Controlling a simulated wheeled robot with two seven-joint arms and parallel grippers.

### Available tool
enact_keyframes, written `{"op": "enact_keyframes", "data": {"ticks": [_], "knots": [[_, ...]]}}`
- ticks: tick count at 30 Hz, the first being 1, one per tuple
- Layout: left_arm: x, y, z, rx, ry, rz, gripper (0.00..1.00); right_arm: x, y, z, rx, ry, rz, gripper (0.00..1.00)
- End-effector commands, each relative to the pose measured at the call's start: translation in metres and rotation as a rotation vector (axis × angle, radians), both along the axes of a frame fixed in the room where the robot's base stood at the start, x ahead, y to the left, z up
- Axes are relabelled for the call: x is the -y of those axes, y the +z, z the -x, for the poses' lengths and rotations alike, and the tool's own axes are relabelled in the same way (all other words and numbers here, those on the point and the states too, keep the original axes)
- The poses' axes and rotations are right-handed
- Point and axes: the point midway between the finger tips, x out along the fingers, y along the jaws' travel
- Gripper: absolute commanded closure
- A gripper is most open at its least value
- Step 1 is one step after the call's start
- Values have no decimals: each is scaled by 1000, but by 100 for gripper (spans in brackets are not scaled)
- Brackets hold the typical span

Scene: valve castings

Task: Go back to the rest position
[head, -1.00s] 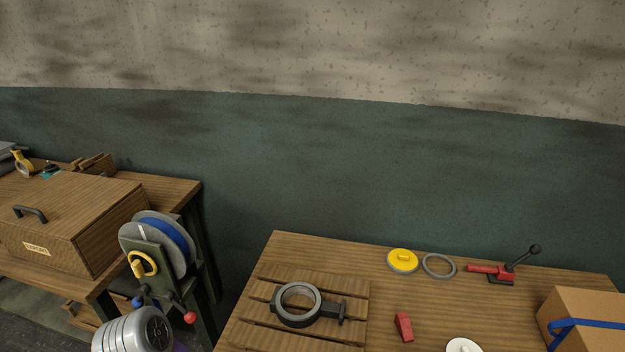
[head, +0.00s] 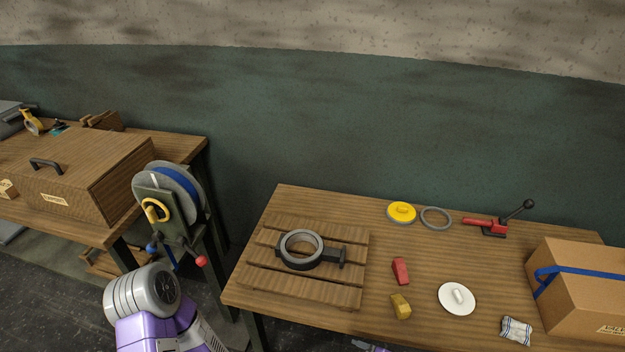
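In the head view, part of my purple and silver arm (head: 150,300) rises at the lower left, in front of the strapping reel stand. Neither gripper shows clearly; a small pale purple and grey part of mine peeks in at the bottom edge, below the right table's front edge. A dark ring-shaped valve casting (head: 301,250) with a side stem lies on a slatted wooden pallet (head: 262,278) on the right table (head: 380,325). No gripper is seen touching it.
A yellow lid (head: 401,212), grey ring (head: 436,219), red clamp (head: 486,227), red block (head: 400,271), yellow block (head: 400,306), white disc (head: 457,298) and cardboard box (head: 585,285) are on the right table. A reel stand (head: 172,215) and wooden chest (head: 75,180) are left.

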Motion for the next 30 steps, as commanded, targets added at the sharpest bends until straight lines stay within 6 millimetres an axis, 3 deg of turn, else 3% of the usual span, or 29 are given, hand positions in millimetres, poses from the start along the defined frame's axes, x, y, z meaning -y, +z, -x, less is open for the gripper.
{"op": "enact_keyframes", "data": {"ticks": [1,3,6,10,15,21,30], "knots": [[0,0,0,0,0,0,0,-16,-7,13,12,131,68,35],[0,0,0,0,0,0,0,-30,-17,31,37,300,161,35],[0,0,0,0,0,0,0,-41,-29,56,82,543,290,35],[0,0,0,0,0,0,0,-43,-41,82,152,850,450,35],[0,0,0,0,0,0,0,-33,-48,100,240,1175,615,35],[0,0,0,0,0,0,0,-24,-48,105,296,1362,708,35],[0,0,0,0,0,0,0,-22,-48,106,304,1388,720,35]]}}
